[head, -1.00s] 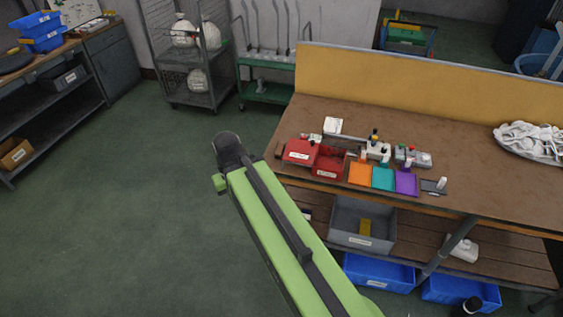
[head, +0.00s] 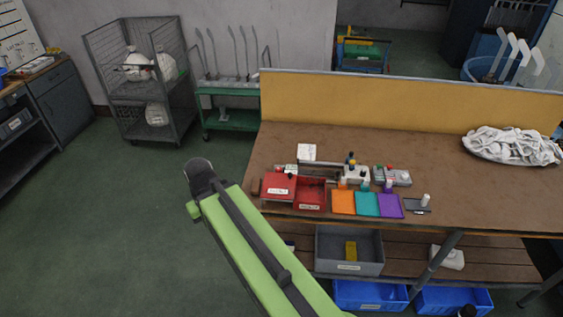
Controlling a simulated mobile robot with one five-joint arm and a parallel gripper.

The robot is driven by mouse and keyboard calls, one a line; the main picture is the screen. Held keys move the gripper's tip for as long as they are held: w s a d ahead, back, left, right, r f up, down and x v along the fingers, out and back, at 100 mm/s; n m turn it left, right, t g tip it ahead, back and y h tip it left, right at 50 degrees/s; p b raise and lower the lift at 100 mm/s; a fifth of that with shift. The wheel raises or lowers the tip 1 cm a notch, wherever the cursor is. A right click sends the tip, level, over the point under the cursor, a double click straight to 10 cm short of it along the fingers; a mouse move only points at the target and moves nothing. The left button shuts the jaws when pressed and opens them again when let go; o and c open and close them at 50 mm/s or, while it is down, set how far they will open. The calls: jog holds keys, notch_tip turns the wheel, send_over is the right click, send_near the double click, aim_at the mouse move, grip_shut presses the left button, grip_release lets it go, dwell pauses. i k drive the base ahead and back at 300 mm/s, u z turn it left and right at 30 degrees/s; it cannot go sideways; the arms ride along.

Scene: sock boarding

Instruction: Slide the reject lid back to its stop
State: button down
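A red box stands at the left front of the brown workbench (head: 430,165). Its left part is covered by a red lid (head: 278,184) with a white label and a small dark knob. Its right part (head: 311,196) looks open at the top, with a label on its front. Which label reads reject is too small to tell. My green arm reaches up from the bottom edge and ends in a dark rounded part, left of the bench and apart from the box. No gripper fingers show, so my gripper is not in view.
Orange (head: 343,202), teal (head: 367,205) and purple (head: 389,206) trays lie right of the red box. Small bottles and holders stand behind them. A white cloth pile (head: 512,145) lies far right. A grey bin (head: 349,250) sits on the lower shelf. Floor left of the bench is clear.

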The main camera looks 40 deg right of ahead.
aim_at(276, 185)
jog(key=u, duration=0.25)
jog(key=i, duration=0.9)
jog(key=u, duration=0.65)
